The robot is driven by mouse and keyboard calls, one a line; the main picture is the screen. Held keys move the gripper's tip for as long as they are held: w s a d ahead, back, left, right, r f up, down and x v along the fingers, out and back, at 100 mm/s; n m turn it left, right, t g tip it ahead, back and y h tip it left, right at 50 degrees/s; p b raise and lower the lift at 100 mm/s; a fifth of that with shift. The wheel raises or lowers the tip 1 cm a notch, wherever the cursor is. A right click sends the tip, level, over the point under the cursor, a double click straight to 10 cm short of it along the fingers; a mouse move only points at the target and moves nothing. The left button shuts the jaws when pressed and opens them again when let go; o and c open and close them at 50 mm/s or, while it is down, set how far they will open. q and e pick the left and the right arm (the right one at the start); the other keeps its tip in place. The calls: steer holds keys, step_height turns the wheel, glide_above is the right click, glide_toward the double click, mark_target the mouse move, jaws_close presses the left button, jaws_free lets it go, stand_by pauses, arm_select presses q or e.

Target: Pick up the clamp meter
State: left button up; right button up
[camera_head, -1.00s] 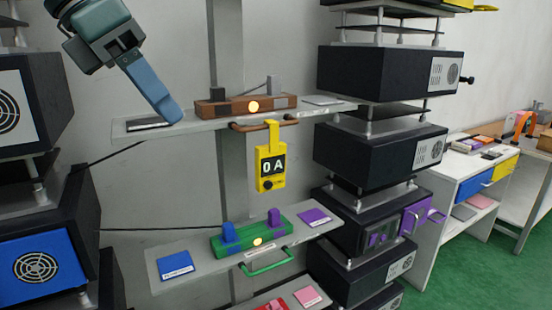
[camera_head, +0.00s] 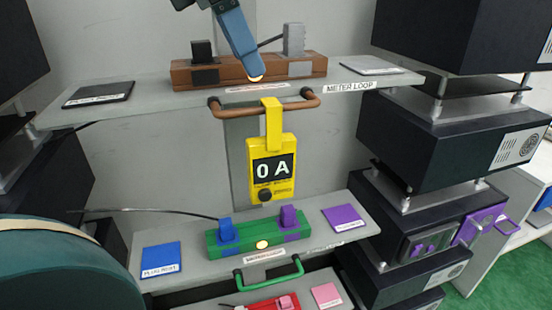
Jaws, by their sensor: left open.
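The yellow clamp meter (camera_head: 271,170) hangs by its yellow hook from the brown handle (camera_head: 230,110) at the front of the upper shelf. Its display reads 0 A. My left gripper (camera_head: 255,76) comes down from the top of the view, with a blue finger in front of the brown block. It is open, and its finger end is above the meter's hook, apart from the meter. Its other finger is not clearly seen. My right gripper is not in view.
The brown block (camera_head: 190,76) sits on the upper shelf (camera_head: 150,95). Below the meter, a green block (camera_head: 262,234) with blue and purple levers sits on the lower shelf, with a green handle (camera_head: 270,278). Black equipment boxes (camera_head: 440,140) stand at the right. A rounded dark teal shape fills the lower left.

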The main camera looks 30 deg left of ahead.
mark_target(268, 102)
arm_select(q)
steer(key=x, duration=0.9)
steer(key=shift+f+p, duration=0.1)
steer(key=shift+p, duration=0.2)
jaws_close()
